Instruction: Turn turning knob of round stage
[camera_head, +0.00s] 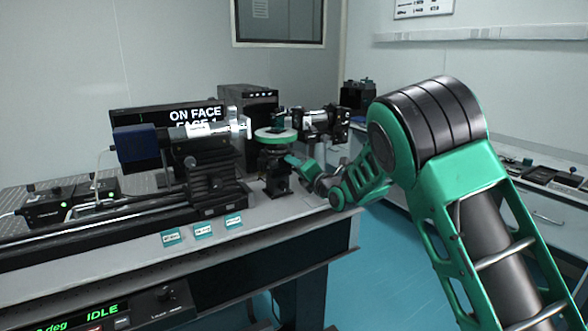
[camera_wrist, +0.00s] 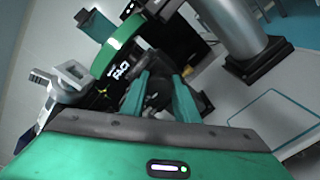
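The round stage (camera_head: 275,135) has a flat green disc on top of a dark mount and stands near the right end of the optical bench. In the wrist view its green rim (camera_wrist: 118,45) shows tilted at the upper left. My gripper (camera_head: 292,162) reaches in from the right, just below the disc. In the wrist view its two green fingers (camera_wrist: 160,97) stand apart. A dark rounded part, which looks like the turning knob (camera_wrist: 157,90), lies between them. Whether the fingers touch it is unclear. In the head view the knob is hidden.
A black stage with a blue-ended cylinder (camera_head: 137,146) stands left of the round stage. Another black device (camera_head: 325,122) is close behind it on the right. A monitor (camera_head: 165,115) is behind. Small labels (camera_head: 203,230) lie along the bench's front. The bench's right edge is beneath my arm.

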